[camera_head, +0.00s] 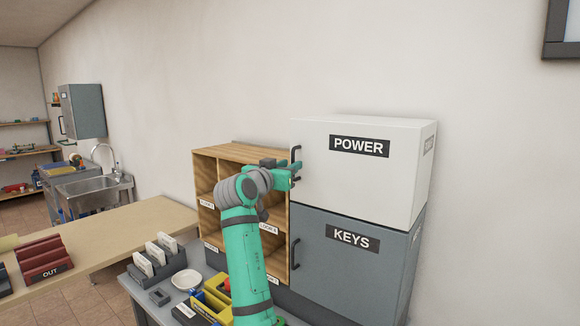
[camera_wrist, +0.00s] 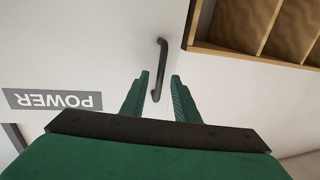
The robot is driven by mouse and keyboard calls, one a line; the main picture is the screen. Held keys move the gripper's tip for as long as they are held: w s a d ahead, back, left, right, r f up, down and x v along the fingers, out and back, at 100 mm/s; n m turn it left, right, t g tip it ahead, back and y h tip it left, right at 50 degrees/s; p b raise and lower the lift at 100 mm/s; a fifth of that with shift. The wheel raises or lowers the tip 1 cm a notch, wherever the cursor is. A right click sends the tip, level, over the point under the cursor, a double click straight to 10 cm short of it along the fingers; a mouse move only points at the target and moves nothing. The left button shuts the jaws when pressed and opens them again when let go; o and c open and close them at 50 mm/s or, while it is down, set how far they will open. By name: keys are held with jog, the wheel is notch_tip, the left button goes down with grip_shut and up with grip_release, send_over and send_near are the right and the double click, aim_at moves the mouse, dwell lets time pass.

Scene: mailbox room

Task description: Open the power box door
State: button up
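The white power box (camera_head: 365,170) has a POWER label and sits on top of the grey KEYS box. Its door looks closed in the head view. The dark door handle (camera_head: 296,158) is at the left edge of the door; it also shows in the wrist view (camera_wrist: 162,62). My green gripper (camera_head: 296,172) is at the handle, in front of the door. In the wrist view my gripper (camera_wrist: 160,82) is open, and the lower end of the handle shows between the two fingers, with gaps on both sides.
The grey KEYS box (camera_head: 350,262) with its own handle stands below. A wooden pigeonhole shelf (camera_head: 243,152) stands directly left. A desk with trays and a white dish (camera_head: 186,280) is in front; a wooden counter (camera_head: 120,232) is further left.

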jog(key=shift+w+d, duration=0.2)
jog(key=shift+w, duration=0.25)
grip_shut()
jog(key=shift+s+d, duration=0.1)
jog(key=shift+s, duration=0.05)
